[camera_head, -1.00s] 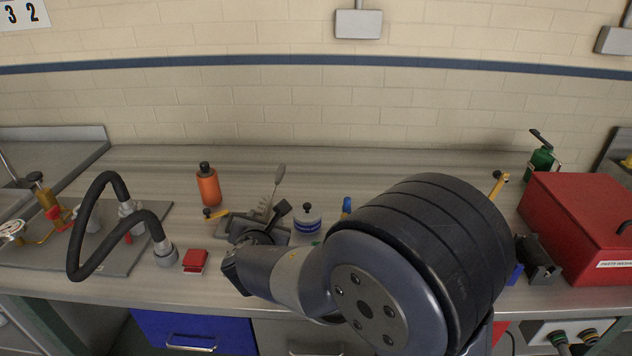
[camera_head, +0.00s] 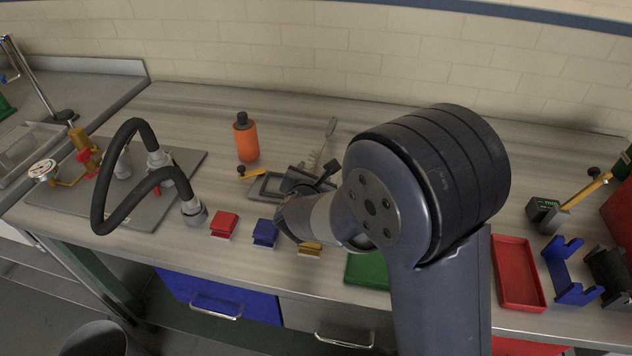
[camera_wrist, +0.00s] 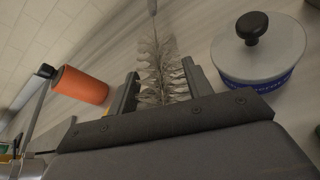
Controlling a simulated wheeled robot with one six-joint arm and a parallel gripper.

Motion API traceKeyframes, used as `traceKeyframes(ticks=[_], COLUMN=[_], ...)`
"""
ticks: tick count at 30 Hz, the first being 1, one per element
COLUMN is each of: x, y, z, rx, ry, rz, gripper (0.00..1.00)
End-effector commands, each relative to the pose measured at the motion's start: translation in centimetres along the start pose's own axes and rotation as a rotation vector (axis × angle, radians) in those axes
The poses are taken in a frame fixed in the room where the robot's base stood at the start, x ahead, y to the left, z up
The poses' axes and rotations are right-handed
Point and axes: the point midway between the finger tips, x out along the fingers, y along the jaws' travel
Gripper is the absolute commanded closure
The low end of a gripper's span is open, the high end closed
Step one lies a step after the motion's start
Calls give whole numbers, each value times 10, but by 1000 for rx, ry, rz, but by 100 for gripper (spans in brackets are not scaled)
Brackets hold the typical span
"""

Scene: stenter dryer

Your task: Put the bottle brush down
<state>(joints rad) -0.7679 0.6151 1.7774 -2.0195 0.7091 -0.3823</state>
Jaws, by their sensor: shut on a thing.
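The bottle brush has pale, spiky bristles (camera_wrist: 160,68) and a thin grey handle. In the wrist view it stands between the two fingers of my gripper (camera_wrist: 161,84), which is shut on it. The handle points away toward the top of the picture. In the head view the brush (camera_head: 327,138) shows beyond my gripper (camera_head: 304,178), over the back half of the counter (camera_head: 200,107). My arm hides part of the area around the gripper. I cannot tell whether the brush touches the counter.
An orange bottle (camera_head: 246,141) stands left of the brush. A grey tray-like frame (camera_head: 262,188) lies by the gripper. A blue-and-white pot with a black knob (camera_wrist: 258,52) is close on the right. Red (camera_head: 224,222) and blue (camera_head: 265,232) blocks sit near the front edge.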

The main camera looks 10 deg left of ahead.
Motion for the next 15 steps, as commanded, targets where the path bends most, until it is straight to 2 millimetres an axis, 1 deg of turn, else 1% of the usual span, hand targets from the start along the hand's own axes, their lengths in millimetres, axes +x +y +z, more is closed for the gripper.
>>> traceKeyframes(ticks=[1,3,6,15], x=[4,7,10,11], y=[-4,-7,-9,-9], z=[-10,-18,-25,-26], rx=[-3,-3,-2,1], ry=[4,3,1,1], rz=[-3,-3,-1,0], gripper=[75,75,75,75])
